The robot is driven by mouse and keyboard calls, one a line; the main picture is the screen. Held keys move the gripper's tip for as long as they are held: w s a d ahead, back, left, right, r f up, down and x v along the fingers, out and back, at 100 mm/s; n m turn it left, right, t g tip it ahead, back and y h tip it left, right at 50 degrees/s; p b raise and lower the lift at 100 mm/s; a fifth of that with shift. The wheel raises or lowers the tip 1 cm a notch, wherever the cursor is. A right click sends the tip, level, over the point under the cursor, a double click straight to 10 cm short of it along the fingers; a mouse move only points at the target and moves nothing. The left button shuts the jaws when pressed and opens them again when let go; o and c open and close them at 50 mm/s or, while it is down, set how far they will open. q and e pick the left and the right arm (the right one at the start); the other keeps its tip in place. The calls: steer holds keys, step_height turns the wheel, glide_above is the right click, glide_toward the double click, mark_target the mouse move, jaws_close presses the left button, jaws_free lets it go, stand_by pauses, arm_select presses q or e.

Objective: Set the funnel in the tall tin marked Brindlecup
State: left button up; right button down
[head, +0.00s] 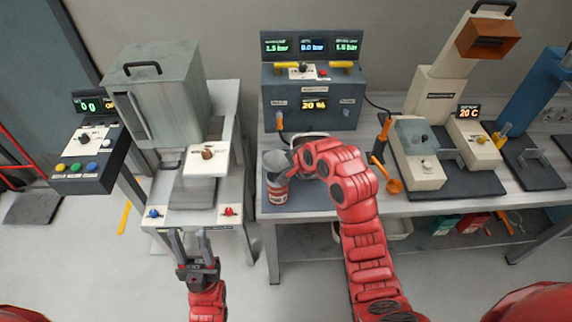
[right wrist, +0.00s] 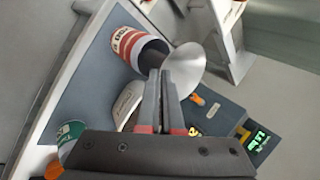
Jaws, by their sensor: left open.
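A tin with red and white bands (head: 277,193) stands near the left end of the table. Its brand cannot be read. In the right wrist view the tin (right wrist: 127,43) shows a dark open mouth. The grey metal funnel (head: 276,160) is at the tin's mouth; the funnel (right wrist: 190,70) looks tilted, and its spout is hidden. My right gripper (right wrist: 161,73) appears shut on the funnel's edge; in the head view its fingers are mostly hidden by the arm. My left gripper (head: 189,234) is open and empty in front of the white stand.
A green-labelled tin (right wrist: 70,130) shows in the right wrist view. A dark console (head: 313,95) with displays stands behind the tin. A grey hopper machine (head: 165,92) stands on the left.

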steer(key=shift+f+b, duration=0.9)
steer(key=shift+f, duration=1.6)
steer(key=c, duration=1)
jaws_free()
steer(key=shift+s, duration=0.2)
steer(key=shift+f, duration=0.15)
steer(key=shift+d, duration=0.1)
step_height(320, 180, up, 8)
steer(key=p, duration=0.3)
steer(key=shift+w+p, duration=0.2)
steer(key=shift+p, duration=0.1)
